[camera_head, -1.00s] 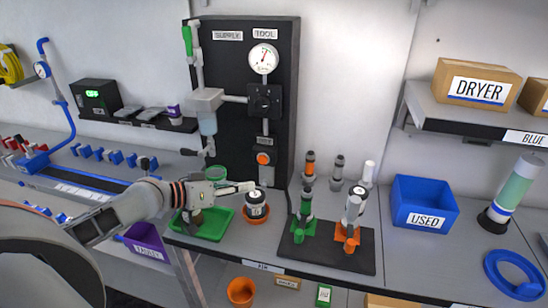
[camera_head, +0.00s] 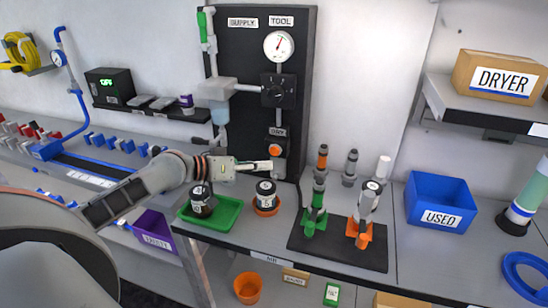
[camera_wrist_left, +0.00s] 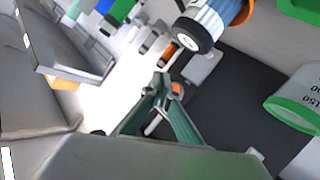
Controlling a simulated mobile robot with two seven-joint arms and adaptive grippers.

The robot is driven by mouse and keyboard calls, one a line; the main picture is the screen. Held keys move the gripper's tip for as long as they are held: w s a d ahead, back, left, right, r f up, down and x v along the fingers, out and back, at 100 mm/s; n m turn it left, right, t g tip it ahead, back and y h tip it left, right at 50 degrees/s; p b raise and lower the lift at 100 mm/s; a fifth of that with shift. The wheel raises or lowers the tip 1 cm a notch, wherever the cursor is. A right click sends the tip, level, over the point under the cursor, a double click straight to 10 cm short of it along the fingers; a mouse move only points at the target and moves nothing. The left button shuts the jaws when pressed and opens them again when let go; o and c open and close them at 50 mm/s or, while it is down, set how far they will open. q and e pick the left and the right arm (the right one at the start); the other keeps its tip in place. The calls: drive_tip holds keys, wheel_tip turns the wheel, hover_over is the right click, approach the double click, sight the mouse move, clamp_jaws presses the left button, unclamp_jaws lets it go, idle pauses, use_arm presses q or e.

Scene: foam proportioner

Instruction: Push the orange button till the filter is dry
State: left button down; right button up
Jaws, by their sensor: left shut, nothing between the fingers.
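The orange button (camera_head: 275,150) is on a small grey block low on the black panel (camera_head: 250,60), under a DRY label. It also shows in the wrist view (camera_wrist_left: 177,88), just beside my fingertips. My left gripper (camera_head: 270,165) is shut and empty, its tip just below the button in the head view. In the wrist view the closed fingertips (camera_wrist_left: 160,80) point at the grey block. I cannot tell whether they touch the button. A grey unit with a clear bowl (camera_head: 220,115), perhaps the filter, hangs on the panel's left; its wetness cannot be told. My right gripper is not in view.
Below my gripper are a labelled jar (camera_head: 266,190) on an orange dish and a dark jar (camera_head: 201,200) on a green tray (camera_head: 226,215). A dark mat (camera_head: 330,245) with green and orange tools is to the right. A blue USED bin (camera_head: 438,200) stands farther right.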

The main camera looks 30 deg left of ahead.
sight(275, 151)
use_arm(q)
drive_tip(key=w, duration=0.2)
drive_tip(key=shift+w+a+b, duration=0.35)
drive_tip(key=shift+w, duration=0.05)
drive_tip(key=shift+w+a, duration=0.1)
drive_tip(key=shift+w, duration=0.3)
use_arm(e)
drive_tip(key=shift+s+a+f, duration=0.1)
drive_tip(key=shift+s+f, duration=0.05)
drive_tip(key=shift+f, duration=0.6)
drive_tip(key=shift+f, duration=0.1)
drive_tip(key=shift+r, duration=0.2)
use_arm(q)
drive_tip(key=shift+w+a, duration=0.1)
drive_tip(key=shift+w, duration=0.35)
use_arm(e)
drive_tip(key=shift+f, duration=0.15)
